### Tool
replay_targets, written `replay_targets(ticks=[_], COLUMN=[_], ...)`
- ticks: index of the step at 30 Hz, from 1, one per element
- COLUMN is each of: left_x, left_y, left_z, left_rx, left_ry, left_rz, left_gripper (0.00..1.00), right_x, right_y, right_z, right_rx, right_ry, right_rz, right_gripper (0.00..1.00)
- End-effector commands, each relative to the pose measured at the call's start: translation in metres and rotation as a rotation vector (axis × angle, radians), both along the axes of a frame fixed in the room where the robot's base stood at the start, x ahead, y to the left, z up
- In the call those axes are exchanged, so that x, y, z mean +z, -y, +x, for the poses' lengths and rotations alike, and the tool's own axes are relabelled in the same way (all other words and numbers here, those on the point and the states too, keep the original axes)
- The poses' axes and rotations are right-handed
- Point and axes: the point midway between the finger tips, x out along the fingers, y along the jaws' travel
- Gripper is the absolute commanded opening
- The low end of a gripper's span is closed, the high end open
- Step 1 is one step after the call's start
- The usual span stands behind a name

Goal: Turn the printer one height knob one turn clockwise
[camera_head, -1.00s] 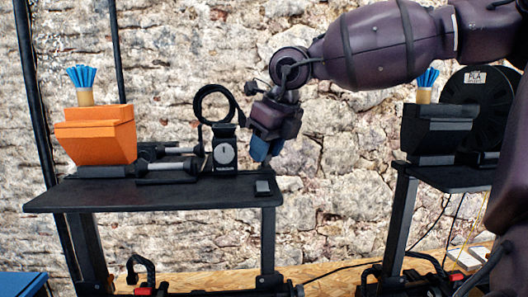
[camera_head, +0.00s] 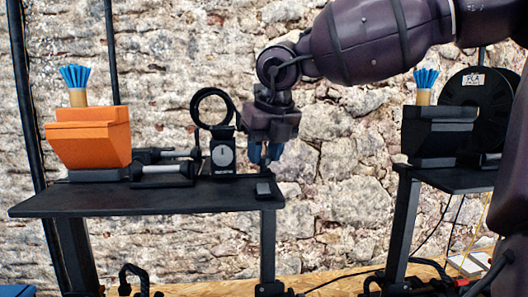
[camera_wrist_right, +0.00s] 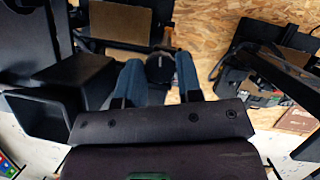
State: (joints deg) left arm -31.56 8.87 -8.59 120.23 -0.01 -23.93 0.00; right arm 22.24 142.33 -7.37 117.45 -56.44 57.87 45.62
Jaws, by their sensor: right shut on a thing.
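Printer one appears to be the left machine, with an orange hopper-like body (camera_head: 88,137) on a black table (camera_head: 150,198). My right gripper (camera_head: 264,158) points down at the table's right end, beside the black panel with a pale dial (camera_head: 222,155). In the right wrist view its two blue fingers (camera_wrist_right: 159,82) are shut on a dark round knob (camera_wrist_right: 159,67) between them. I take this as the height knob; the fingers hide it in the head view. Any mark on it is too small to read. My left gripper is not in view.
A small grey box (camera_head: 263,188) sits at the table's right front corner, close below the fingers. A black ring (camera_head: 212,107) stands above the dial panel. A second black machine (camera_head: 437,132) with a spool (camera_head: 480,105) is at the right, across a gap.

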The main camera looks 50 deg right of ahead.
Motion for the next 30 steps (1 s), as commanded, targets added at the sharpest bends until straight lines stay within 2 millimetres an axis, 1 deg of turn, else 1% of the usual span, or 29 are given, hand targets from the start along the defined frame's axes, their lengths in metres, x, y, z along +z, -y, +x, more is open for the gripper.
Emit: replay_targets(ticks=[1,5,6,10,11,18,21,23,26,30], left_x=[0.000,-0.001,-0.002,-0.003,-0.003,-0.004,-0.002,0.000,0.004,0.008], left_y=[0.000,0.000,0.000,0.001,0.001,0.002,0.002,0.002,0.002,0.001], left_z=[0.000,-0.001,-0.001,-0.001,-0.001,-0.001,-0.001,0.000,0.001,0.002], left_rx=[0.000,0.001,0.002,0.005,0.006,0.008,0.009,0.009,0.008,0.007], left_ry=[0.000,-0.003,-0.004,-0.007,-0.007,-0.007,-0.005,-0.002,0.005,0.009], left_rz=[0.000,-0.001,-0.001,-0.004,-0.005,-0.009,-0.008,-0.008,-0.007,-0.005], left_gripper=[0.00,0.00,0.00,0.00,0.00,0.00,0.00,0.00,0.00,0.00], right_x=[0.003,0.003,0.003,0.002,0.002,0.001,0.005,0.011,0.026,0.051], right_y=[0.000,0.000,0.000,0.000,0.000,0.000,-0.001,-0.001,-0.003,-0.007], right_z=[0.000,0.000,0.000,0.000,0.000,0.000,-0.002,-0.004,-0.009,-0.019], right_rx=[0.000,0.000,0.000,0.001,0.001,0.001,0.001,0.001,0.002,0.002], right_ry=[0.006,0.006,0.005,0.004,0.003,0.001,0.003,0.005,0.007,0.009], right_rz=[-0.001,-0.001,-0.001,-0.001,-0.001,0.000,-0.001,-0.001,0.000,-0.001], right_gripper=[0.10,0.10,0.38,0.58,0.59,0.59,0.59,0.59,0.59,0.59])
